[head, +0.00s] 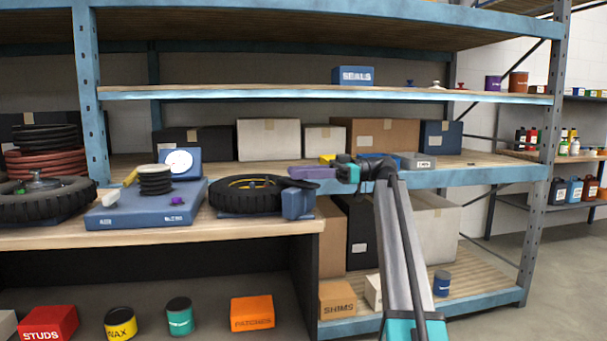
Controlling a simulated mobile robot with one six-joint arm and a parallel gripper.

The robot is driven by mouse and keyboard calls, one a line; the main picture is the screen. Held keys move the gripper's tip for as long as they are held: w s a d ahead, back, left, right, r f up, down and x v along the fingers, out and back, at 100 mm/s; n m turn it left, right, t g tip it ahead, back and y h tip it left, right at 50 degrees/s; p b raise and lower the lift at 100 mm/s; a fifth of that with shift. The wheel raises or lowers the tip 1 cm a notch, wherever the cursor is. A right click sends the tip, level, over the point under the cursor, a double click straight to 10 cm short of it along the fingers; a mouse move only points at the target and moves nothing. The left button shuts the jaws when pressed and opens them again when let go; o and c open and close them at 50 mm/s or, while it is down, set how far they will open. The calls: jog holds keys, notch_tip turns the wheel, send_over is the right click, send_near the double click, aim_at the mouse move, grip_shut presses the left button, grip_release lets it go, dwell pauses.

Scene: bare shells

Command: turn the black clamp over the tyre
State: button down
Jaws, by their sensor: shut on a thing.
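A black tyre (228,199) with a yellow ring inside lies on a blue base at the right end of the bench. A blue post (297,204) stands at its right side.
A blue scale (145,208) with a dial, a stack of black rings (155,181) and a purple knob (177,201) stands left of the tyre. Boxes (268,140) line the shelf behind. A grey box (417,161) sits right of my gripper. A shelf board (325,93) runs above.

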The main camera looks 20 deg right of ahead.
jog(key=shift+s+a+f, duration=0.1)
jog(key=shift+s+a, duration=0.05)
jog(key=shift+a, duration=0.15)
jog(key=c, duration=1.3)
grip_release()
jog(key=shift+a, duration=0.2)
jog(key=shift+d, duration=0.2)
jog(key=shift+d, duration=0.1)
